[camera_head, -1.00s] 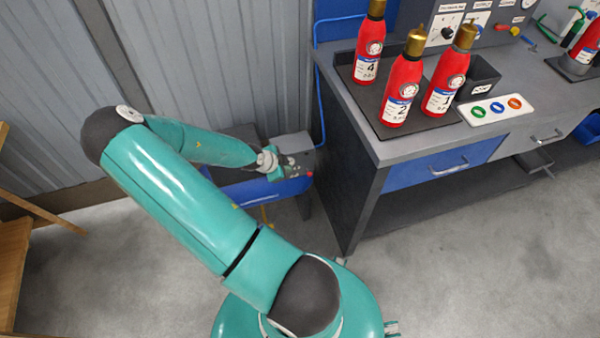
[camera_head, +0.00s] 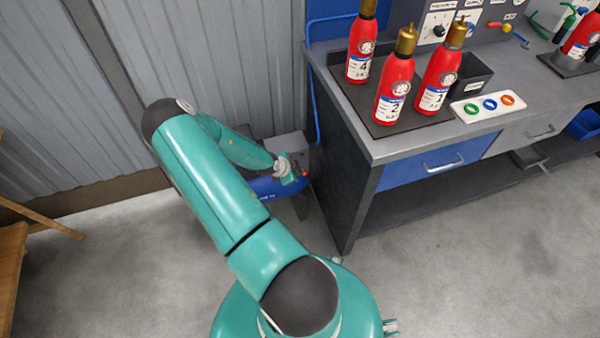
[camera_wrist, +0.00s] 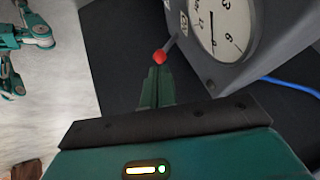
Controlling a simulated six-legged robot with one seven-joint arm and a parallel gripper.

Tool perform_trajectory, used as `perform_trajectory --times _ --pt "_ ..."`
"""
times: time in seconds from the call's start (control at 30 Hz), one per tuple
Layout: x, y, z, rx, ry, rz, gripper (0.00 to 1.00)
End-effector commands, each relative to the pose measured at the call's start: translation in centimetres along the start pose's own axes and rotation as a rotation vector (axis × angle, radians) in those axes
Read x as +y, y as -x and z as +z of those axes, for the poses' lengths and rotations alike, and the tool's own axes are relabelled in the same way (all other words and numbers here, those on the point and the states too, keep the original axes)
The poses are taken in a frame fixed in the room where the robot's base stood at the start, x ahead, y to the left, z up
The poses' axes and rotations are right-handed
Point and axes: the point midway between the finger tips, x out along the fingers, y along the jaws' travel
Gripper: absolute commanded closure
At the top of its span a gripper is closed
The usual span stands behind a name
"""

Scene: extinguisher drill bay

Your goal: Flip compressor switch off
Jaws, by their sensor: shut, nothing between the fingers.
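The compressor is a blue tank (camera_head: 264,188) with a grey control box (camera_head: 290,143) on it, against the wall left of the workbench. In the wrist view the grey box (camera_wrist: 205,75) carries a white round gauge (camera_wrist: 222,28) and a lever switch with a red ball tip (camera_wrist: 159,57). My gripper (camera_wrist: 157,75) is shut and empty. Its fingertips are right at the red tip; I cannot tell whether they touch it. In the head view my gripper (camera_head: 300,178) is beside the control box, and my arm hides part of the tank.
A blue hose (camera_head: 315,90) runs up beside the bench. A wooden frame (camera_head: 14,240) is at far left. The floor in front is clear.

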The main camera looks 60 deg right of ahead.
Motion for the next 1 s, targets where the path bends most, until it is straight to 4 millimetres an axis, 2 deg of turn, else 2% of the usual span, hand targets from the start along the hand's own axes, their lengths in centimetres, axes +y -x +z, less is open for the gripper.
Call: perform_trajectory --times 0.1,0.27,1.0 --pt "0.1 -1.9 0.0 -0.001 0.000 0.001 1.00" --pt "0.0 -3.0 0.1 -0.001 0.001 0.000 1.00" --pt "0.1 -3.4 0.1 -0.001 -0.026 -0.037 1.00"
